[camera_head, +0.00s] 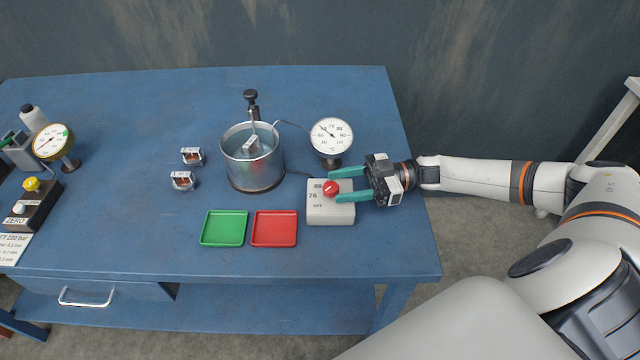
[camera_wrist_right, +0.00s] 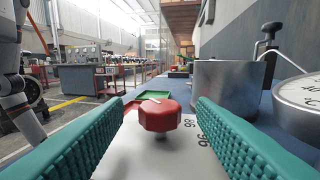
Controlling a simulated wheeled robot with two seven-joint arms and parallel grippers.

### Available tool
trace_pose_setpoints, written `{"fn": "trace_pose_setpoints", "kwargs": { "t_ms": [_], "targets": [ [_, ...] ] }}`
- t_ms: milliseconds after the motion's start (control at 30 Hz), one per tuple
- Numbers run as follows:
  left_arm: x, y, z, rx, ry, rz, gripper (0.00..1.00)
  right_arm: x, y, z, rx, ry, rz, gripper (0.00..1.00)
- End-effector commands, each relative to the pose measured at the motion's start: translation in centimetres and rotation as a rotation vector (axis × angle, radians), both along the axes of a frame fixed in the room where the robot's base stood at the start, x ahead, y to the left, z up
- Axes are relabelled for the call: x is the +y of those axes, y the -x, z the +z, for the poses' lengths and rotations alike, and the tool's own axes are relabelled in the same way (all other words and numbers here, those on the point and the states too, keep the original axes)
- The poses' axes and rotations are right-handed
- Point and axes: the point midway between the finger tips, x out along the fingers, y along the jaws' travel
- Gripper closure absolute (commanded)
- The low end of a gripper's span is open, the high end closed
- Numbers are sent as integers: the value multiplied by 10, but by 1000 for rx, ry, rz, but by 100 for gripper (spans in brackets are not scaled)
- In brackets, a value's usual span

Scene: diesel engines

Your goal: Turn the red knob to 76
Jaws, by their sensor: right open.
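The red knob (camera_head: 331,188) sits on top of a light grey control box (camera_head: 330,214) near the right side of the blue table. The box face shows "76" at the left of the knob and "OFF" below it. My right gripper (camera_head: 340,185) is open, with its green fingers on either side of the knob. In the right wrist view the red knob (camera_wrist_right: 159,115) stands between the two green fingers (camera_wrist_right: 155,130), with a gap on each side. A white pointer line shows on the knob's top. My left gripper is not in view.
A metal pot (camera_head: 253,160) with a clamp stand and a round dial gauge (camera_head: 331,137) stand behind the box. Green (camera_head: 224,228) and red (camera_head: 274,228) trays lie left of the box. Two small parts (camera_head: 184,181) and another gauge (camera_head: 53,142) are farther left.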

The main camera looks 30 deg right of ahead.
Motion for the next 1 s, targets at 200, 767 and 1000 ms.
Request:
{"fn": "trace_pose_setpoints", "kwargs": {
  "t_ms": [200,767,1000],
  "targets": [
    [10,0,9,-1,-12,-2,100,35,-13,1,0,-2,1,49],
    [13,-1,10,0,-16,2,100,48,-17,0,1,1,0,62],
    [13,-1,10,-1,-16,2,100,48,-17,0,1,1,0,92]
  ]
}}
